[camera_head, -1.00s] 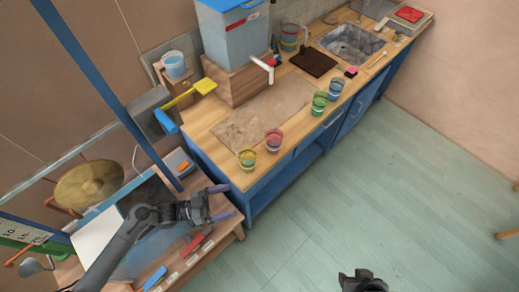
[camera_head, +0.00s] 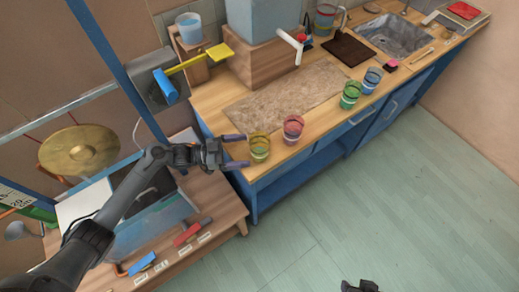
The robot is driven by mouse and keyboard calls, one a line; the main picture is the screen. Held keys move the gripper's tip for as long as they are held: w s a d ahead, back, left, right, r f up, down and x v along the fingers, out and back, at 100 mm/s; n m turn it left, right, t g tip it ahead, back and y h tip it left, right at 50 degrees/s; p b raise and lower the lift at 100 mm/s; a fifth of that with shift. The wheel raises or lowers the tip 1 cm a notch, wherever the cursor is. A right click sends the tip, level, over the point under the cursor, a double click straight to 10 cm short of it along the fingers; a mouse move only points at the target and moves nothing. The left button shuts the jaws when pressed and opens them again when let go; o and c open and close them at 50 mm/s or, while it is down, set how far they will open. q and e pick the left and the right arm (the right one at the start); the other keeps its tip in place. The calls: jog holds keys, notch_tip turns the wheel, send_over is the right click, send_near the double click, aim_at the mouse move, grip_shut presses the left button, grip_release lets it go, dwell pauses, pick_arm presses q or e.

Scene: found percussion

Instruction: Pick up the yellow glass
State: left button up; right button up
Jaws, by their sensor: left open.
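The yellow glass (camera_head: 259,149) stands upright near the front left corner of the wooden counter (camera_head: 215,108). My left gripper (camera_head: 236,150) is open, with its two purple fingertips pointing right at the glass. The fingertips are just left of the glass, one toward the back and one toward the front. I cannot tell whether they touch it. A red glass (camera_head: 293,128) stands close to the right of the yellow one. My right gripper (camera_head: 362,286) shows only in part at the bottom edge, over the floor.
A green glass (camera_head: 350,95) and a blue glass (camera_head: 372,79) stand further right along the counter's front edge. A stone slab (camera_head: 285,95) lies behind. A lower bench (camera_head: 215,200) with red and blue tools is below my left arm. The floor is clear.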

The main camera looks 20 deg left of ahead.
pick_arm(q)
jog(key=shift+x, duration=0.95)
jog(key=x, duration=0.5)
jog(key=shift+f, duration=0.2)
jog(key=shift+s+a, duration=0.1)
jog(key=shift+c, duration=1)
jog(key=c, duration=1)
